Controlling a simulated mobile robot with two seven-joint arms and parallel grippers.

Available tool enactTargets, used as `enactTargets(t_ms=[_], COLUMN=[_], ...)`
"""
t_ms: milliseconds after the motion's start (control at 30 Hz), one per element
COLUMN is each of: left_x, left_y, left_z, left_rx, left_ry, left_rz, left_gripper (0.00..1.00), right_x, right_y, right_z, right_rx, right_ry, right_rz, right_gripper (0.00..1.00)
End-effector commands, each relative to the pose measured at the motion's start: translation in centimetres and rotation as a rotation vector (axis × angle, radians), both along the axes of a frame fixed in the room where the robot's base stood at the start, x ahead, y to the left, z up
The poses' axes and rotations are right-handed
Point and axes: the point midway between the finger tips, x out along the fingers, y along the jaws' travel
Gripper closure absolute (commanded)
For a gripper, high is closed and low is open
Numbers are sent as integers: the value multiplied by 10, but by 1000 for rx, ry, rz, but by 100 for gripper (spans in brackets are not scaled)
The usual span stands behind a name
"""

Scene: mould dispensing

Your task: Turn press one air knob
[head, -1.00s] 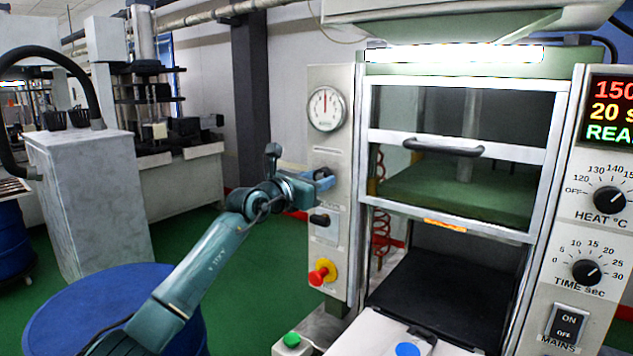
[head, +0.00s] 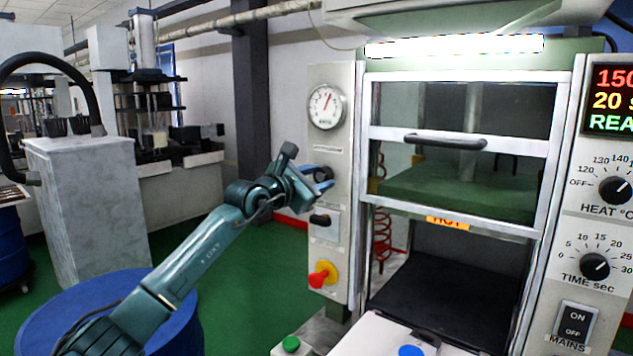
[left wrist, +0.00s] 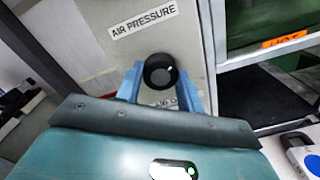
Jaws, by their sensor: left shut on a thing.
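The black round air knob (head: 324,174) sits on the press's left panel, below the pressure gauge (head: 326,106). My left gripper (head: 318,176) is at the panel with its blue fingers around the knob. In the left wrist view the knob (left wrist: 160,71) lies between the two fingertips (left wrist: 160,84), shut on it from both sides. An "AIR PRESSURE" label (left wrist: 142,19) is above the knob, and a label below it is partly hidden. The gauge needle points up and slightly right. My right gripper is not in view.
Below the knob on the panel are a black switch (head: 320,220) and a red stop button on yellow (head: 322,275). The press door frame (head: 452,144) is just to the right. A blue drum (head: 90,290) stands under my left arm.

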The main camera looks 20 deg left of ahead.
Motion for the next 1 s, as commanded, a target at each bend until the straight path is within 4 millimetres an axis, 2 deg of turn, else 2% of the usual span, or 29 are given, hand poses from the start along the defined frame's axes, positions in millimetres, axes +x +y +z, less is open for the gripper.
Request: enactTargets(t_ms=[333,367,600,867,1000], left_x=[0,0,0,-1,-9], left_y=[0,0,0,0,5], left_z=[-1,-1,0,0,-2], left_rx=[3,3,1,1,3], left_ry=[2,2,1,0,-1], left_rz=[-1,-1,0,0,0], left_gripper=[85,60,41,41,41], right_x=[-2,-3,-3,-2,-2], right_y=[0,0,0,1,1], right_z=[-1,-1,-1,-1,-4], right_rx=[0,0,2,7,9], right_ry=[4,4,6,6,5], right_rz=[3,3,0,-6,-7], right_gripper=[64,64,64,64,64])
